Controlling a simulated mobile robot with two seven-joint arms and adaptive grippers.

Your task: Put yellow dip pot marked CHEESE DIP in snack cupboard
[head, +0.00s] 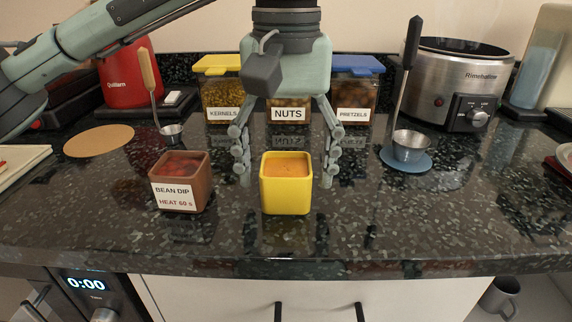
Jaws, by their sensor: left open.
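A square yellow dip pot (286,190) with an orange filling stands upright on the dark speckled counter. No label shows on the side facing me. My left gripper (286,172) points down over the counter at the pot. It is open, with one finger on each side of the pot and a visible gap to each. The fingers look level with the pot's back part, but the exact depth is hard to tell. My right gripper is out of view. White cupboard doors (220,298) with dark handles are below the counter and look shut; no cupboard label shows.
A brown BEAN DIP pot (181,183) stands close left of the left gripper. Jars of kernels (222,92), nuts and pretzels (355,95) line the back. A ladle (410,148) on a blue mat and a steel cooker (455,80) are right. The front right counter is clear.

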